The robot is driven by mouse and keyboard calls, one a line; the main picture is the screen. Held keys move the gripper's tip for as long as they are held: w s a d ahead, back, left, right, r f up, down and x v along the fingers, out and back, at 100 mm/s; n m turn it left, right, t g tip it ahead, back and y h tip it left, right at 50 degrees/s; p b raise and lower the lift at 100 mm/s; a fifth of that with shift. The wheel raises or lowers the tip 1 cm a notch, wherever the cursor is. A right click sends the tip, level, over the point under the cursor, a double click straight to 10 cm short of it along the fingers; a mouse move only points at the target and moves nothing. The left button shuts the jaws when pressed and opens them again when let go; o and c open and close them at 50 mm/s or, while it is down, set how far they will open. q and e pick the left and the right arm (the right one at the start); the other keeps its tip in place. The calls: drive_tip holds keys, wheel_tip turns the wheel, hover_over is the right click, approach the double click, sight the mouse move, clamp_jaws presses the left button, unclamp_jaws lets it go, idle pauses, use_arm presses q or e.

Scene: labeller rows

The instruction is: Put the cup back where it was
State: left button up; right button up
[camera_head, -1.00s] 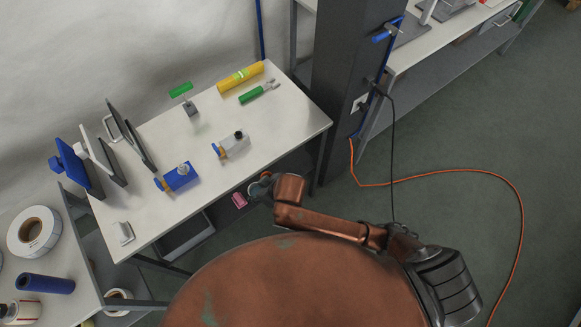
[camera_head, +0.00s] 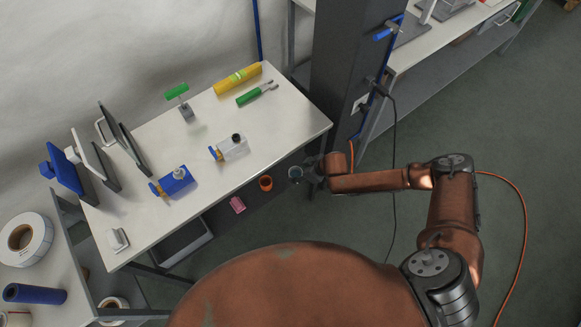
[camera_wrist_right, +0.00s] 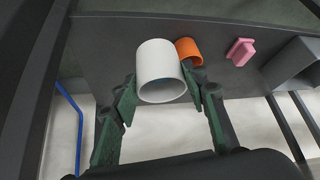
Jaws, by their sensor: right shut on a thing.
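A white cup (camera_wrist_right: 160,72) is between the fingers of my right gripper (camera_wrist_right: 158,98) in the right wrist view, and the gripper is shut on it. In the head view the cup (camera_head: 295,173) shows only as a small rim with a dark bluish inside, at the tip of the right gripper (camera_head: 301,173), just off the table's front edge. Whether the cup touches anything beneath is hard to tell. My left gripper is out of view.
An orange cup (camera_head: 265,183) and a pink block (camera_head: 237,204) stand on the dark lower shelf (camera_wrist_right: 110,40) under the white table (camera_head: 270,140). A dark post (camera_head: 345,80) stands right of the table.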

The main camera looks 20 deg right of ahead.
use_arm(q)
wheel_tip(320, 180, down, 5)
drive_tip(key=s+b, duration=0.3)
drive_tip(key=b, duration=0.2)
use_arm(e)
drive_tip(key=w+f, duration=0.2)
drive_tip(key=w, duration=0.1)
drive_tip(key=w+f, duration=0.6)
drive_tip(key=w, duration=0.1)
drive_tip(key=shift+d+f, duration=0.1)
drive_tip(key=shift+d, duration=0.15)
drive_tip(key=shift+w, duration=0.1)
drive_tip(key=f+b, duration=0.1)
drive_tip(key=f, duration=0.2)
drive_tip(key=shift+w+b, duration=0.2)
drive_tip(key=shift+b, duration=0.15)
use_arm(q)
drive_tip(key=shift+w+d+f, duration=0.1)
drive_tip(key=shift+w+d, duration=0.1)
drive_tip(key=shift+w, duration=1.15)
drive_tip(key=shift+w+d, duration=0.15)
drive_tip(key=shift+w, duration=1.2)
use_arm(e)
drive_tip(key=shift+f, duration=0.2)
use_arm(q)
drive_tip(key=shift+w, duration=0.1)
use_arm(e)
drive_tip(key=shift+f, duration=0.15)
drive_tip(key=o, duration=1.1)
